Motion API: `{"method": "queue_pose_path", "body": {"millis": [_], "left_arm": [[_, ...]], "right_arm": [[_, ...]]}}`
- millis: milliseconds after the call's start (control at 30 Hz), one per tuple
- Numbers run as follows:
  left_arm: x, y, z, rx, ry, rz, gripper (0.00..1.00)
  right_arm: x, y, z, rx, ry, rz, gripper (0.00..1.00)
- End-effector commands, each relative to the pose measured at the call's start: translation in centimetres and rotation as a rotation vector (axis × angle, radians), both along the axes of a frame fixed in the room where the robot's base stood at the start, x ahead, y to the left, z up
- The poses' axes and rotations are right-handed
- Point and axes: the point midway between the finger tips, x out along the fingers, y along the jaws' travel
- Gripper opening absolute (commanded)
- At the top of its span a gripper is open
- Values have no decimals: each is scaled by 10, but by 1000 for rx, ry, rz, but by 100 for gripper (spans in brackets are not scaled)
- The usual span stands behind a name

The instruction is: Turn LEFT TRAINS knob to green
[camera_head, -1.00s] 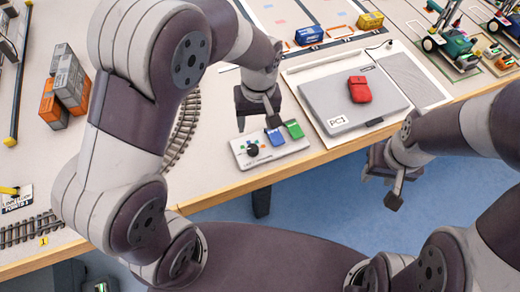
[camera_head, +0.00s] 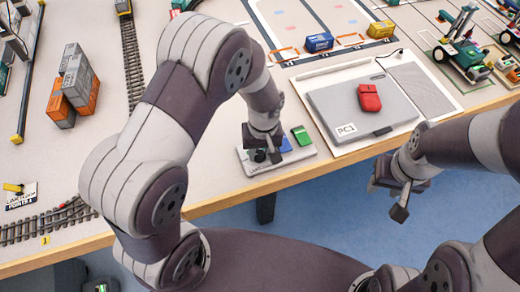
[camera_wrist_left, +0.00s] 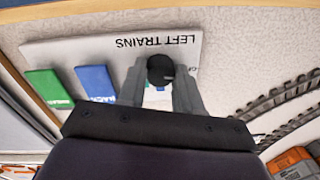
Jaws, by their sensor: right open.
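The white control panel (camera_head: 286,162) lies at the table's front edge. In the left wrist view its upside-down label LEFT TRAINS (camera_wrist_left: 152,42) shows beside the black round knob (camera_wrist_left: 160,69). The knob is partly hidden in the head view (camera_head: 260,156). My left gripper (camera_head: 266,154) is down over the panel. In the left wrist view its two fingers (camera_wrist_left: 161,72) stand on either side of the knob; whether they press on it cannot be seen. The knob's green mark is not discernible. My right gripper (camera_head: 400,196) is open and empty, beyond the table's front edge.
A blue button (camera_wrist_left: 95,82) and a green button (camera_wrist_left: 48,88) sit on the same panel beside the knob. Curved track (camera_wrist_left: 275,97) and stacked containers (camera_head: 75,85) are to the left.

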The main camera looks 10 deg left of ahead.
Motion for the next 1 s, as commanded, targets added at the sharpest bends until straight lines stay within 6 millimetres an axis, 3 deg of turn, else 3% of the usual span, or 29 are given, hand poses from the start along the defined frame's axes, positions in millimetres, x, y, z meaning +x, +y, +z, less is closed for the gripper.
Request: {"method": "queue_pose_path", "body": {"millis": [367, 1000], "left_arm": [[0, 0, 1, 1, 1, -49, 4], [-1, 1, 2, 0, 2, -510, 4]], "right_arm": [[0, 0, 5, 0, 0, 0, 43], [0, 0, 35, 0, 0, 0, 43]]}}
